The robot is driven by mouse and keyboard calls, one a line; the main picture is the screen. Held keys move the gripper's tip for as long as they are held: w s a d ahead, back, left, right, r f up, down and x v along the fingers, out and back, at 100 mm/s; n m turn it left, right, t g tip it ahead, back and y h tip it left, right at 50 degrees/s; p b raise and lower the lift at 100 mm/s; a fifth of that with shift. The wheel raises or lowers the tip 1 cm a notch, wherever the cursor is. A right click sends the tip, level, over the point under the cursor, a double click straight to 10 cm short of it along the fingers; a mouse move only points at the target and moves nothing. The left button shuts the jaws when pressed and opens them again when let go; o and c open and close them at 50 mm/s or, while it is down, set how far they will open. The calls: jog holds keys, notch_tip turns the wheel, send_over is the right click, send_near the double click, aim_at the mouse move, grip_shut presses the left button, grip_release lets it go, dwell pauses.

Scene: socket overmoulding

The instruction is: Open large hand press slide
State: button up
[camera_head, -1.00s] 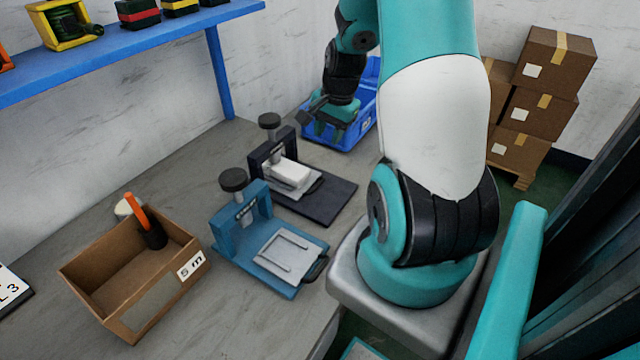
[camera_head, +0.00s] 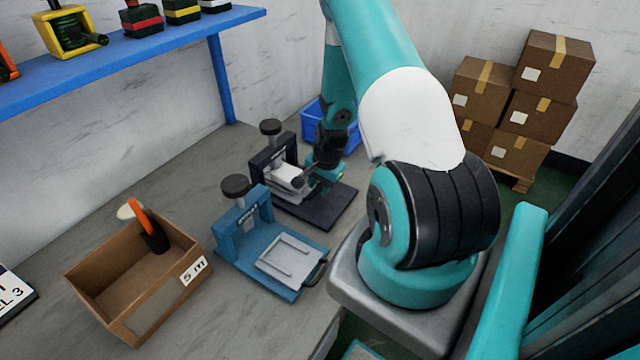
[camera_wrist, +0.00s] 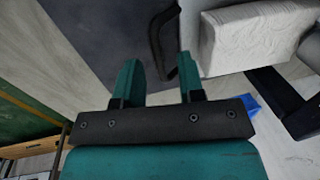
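Two hand presses stand on the grey table in the head view: a dark one (camera_head: 266,156) at the back and a blue one (camera_head: 224,237) in front. The dark press has a round black knob and a slide carrying a white block (camera_head: 289,177). My gripper (camera_head: 318,180) is at the front of that slide and hides its handle there. In the wrist view my gripper (camera_wrist: 160,80) is open, with two teal fingers apart. The slide's black handle (camera_wrist: 157,40) lies just ahead of the fingertips, near the right finger; contact is unclear. The white block (camera_wrist: 245,38) is at the upper right.
An open cardboard box (camera_head: 120,325) with an orange-and-black part stands at the front left. A blue bin (camera_head: 312,120) is behind my arm. A blue shelf (camera_head: 160,38) runs above the table's back left. Stacked cartons (camera_head: 535,115) stand at the right.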

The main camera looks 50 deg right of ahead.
jog(key=shift+f, duration=0.25)
grip_shut()
jog(key=s, duration=0.7)
jog(key=s+d, duration=0.1)
jog(key=s, duration=0.3)
jog(key=shift+s+b, duration=0.2)
jog(key=shift+b, duration=0.1)
grip_release()
jog(key=shift+a, duration=0.1)
jog(key=s+r, duration=0.3)
jog(key=r, duration=1.4)
